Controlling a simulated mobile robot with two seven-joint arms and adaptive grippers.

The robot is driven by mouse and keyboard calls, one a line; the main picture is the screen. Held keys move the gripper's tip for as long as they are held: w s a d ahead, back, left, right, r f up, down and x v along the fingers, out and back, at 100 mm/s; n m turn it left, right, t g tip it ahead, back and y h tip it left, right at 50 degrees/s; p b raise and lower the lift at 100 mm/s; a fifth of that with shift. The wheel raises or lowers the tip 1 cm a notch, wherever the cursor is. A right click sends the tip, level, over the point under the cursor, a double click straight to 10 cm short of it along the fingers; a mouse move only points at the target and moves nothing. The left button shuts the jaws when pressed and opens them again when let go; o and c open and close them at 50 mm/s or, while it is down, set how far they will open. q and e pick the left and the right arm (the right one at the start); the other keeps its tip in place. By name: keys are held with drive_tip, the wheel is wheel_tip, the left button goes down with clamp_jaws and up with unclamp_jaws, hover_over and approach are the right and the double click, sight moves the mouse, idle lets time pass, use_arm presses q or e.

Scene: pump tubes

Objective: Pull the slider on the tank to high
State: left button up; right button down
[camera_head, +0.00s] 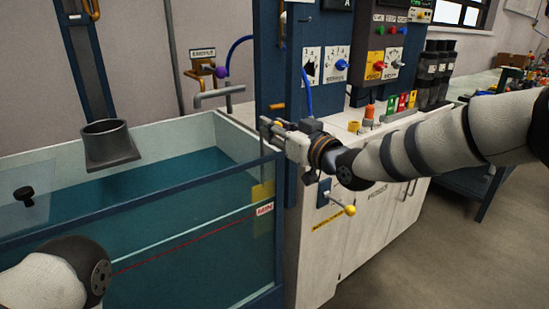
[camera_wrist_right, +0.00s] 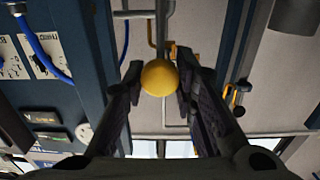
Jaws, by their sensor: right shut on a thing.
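The water tank (camera_head: 150,145) fills the left of the head view. My right gripper (camera_head: 272,128) is at the upright post by its right end, above the rim. In the right wrist view, my right gripper (camera_wrist_right: 160,85) is shut on a round yellow knob (camera_wrist_right: 159,77), which sits between its fingers. The knob's link to a slider is mostly hidden by the gripper. A yellow plate (camera_head: 262,191) and a white label (camera_head: 264,209) are on the tank's right end. Only part of my left arm shows at the lower left; its gripper is out of view.
A control cabinet (camera_head: 383,60) with knobs and switches stands behind my right arm. A lever with another yellow ball (camera_head: 350,210) sticks out from the white cabinet below it. A dark funnel-like pipe end (camera_head: 110,143) hangs over the tank. The floor at the right is clear.

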wheel_tip(320, 180, up, 5)
drive_tip(key=shift+s+r+p, duration=0.1)
drive_tip(key=shift+p, duration=0.3)
use_arm(q)
drive_tip(key=w+r, duration=0.2)
drive_tip(key=shift+w+d+t, duration=0.1)
drive_tip(key=shift+w+t, duration=0.2)
drive_tip(key=shift+t, duration=0.1)
use_arm(e)
drive_tip(key=shift+r, duration=0.4)
drive_tip(key=c, duration=1.4)
unclamp_jaws()
drive_tip(key=shift+o, duration=0.4)
drive_tip(key=shift+a+f, duration=0.1)
drive_tip(key=shift+f, duration=0.15)
drive_tip(key=shift+f, duration=0.1)
use_arm(q)
drive_tip(key=shift+f, duration=0.1)
use_arm(e)
drive_tip(key=v, duration=1.2)
